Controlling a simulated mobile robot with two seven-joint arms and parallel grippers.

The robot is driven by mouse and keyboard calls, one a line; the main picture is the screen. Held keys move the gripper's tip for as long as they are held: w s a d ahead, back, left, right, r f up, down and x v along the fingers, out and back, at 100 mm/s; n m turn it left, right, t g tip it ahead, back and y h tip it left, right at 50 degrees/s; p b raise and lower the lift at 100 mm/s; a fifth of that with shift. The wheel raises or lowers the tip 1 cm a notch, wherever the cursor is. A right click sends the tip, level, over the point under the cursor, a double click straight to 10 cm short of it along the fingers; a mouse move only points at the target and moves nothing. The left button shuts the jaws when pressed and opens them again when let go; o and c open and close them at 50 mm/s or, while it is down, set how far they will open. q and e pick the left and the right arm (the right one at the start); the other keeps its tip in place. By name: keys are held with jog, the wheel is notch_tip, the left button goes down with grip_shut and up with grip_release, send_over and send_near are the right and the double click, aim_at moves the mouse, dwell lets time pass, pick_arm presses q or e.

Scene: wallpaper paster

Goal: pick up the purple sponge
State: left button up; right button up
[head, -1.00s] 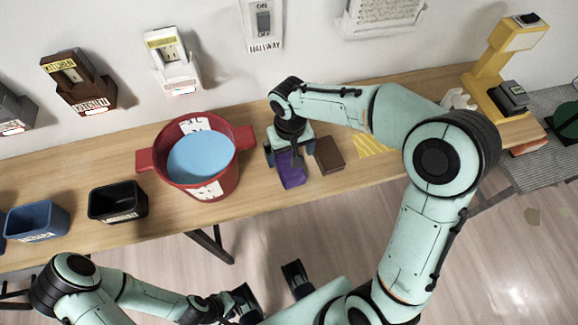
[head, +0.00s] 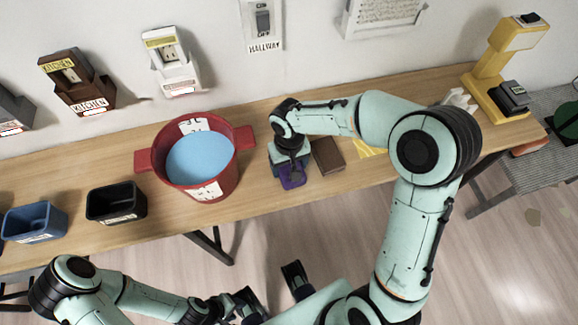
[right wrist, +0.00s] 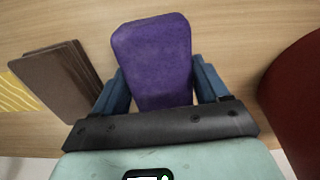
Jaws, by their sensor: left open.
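The purple sponge (head: 292,178) lies near the front edge of the wooden table, just right of the red bucket. My right gripper (head: 290,165) is down over it and hides its back part in the head view. In the right wrist view the sponge (right wrist: 153,60) lies between the two blue fingers (right wrist: 163,85), one close along each side. I cannot tell whether the fingers press on it. My left gripper (head: 246,302) is open and empty at the bottom of the head view, away from the table.
A red bucket (head: 226,178) with a blue surface inside stands left of the sponge. A brown stack (head: 328,155) and a yellow striped piece (head: 369,149) lie to its right. Black (head: 117,203) and blue (head: 35,222) bins stand at left, a yellow device (head: 490,85) at far right.

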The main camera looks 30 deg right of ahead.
jog(key=shift+r, duration=0.1)
notch_tip(320, 180, up, 20)
jog(key=p, duration=0.3)
dwell(0.4)
jog(key=o, duration=0.4)
jog(key=shift+c, duration=0.2)
jog(key=c, duration=0.4)
